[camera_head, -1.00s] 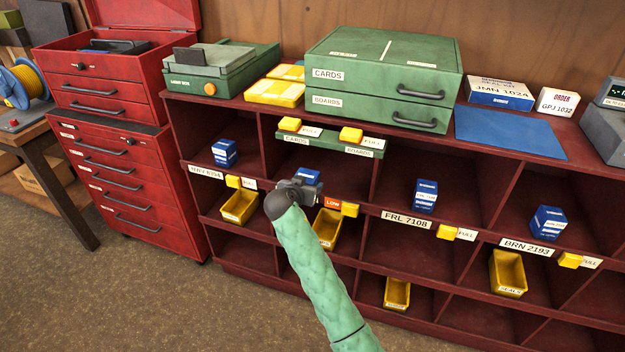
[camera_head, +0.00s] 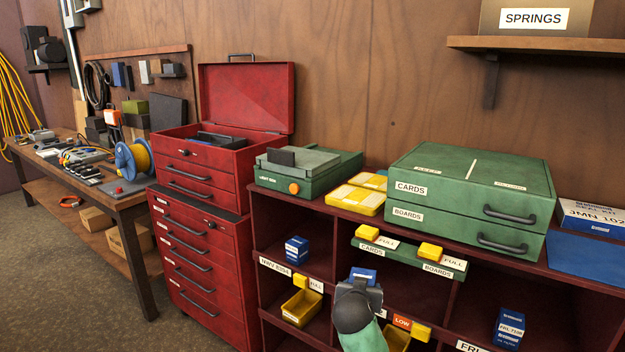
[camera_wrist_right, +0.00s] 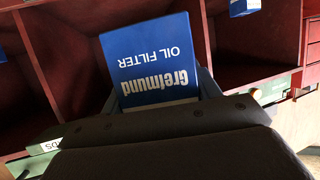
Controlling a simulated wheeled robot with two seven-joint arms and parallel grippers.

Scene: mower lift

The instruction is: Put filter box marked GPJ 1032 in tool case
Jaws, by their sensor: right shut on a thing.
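My right gripper (camera_head: 362,292) is in front of the shelf unit's upper row of bays. It is shut on a blue and white oil filter box (camera_head: 364,275), partly hidden behind the gripper. In the right wrist view the held box (camera_wrist_right: 150,62) shows "Greimund OIL FILTER" upside down; no GPJ 1032 mark is visible on it. The red tool case (camera_head: 221,168) stands left of the shelf unit on a red drawer cabinet, its lid raised and a dark tray inside its top. My left gripper is out of view.
The dark red shelf unit (camera_head: 258,215) holds blue boxes and yellow bins. On its top are a green light box (camera_head: 300,172), yellow boxes (camera_head: 355,198) and a green card cabinet (camera_head: 450,215). A workbench (camera_head: 130,198) stands at far left. Floor is open before the cabinet.

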